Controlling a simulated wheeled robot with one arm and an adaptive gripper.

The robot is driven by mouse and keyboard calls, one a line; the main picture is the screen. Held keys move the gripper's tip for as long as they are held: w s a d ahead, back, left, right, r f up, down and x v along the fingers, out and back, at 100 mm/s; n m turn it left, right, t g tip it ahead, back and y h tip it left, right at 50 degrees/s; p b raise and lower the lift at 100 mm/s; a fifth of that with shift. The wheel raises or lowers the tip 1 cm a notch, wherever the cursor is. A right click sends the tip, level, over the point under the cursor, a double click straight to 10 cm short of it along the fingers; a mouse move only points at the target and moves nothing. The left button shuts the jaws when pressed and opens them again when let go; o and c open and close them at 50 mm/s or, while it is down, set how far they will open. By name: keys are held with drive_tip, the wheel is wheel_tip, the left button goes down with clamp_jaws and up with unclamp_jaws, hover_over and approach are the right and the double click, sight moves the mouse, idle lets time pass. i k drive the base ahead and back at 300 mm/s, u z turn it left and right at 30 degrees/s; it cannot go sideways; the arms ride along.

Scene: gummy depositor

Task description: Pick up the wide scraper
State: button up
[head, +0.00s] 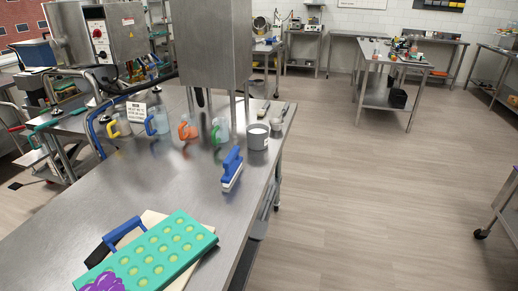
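Two blue-handled tools lie on the steel table, and I cannot tell for sure which is the wide scraper. One (232,168) has a blue grip and a pale strip along its lower edge; it lies alone near the table's right edge. The other (124,231) has a blue handle and a dark flat part, and lies at the far-left side of the teal mold, partly hidden by it. My gripper is not in view.
The teal mold (165,250) rests on a pale board (152,217) on the steel table (190,195). Behind are a grey cup (258,138), several colored-handled jugs (188,130) and a tall steel box (212,45). Open floor (370,200) lies to the right.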

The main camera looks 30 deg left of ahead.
sight(232, 163)
drive_tip(key=i, duration=0.7)
drive_tip(key=u, duration=3.45)
drive_tip(key=i, duration=0.5)
drive_tip(key=u, duration=0.1)
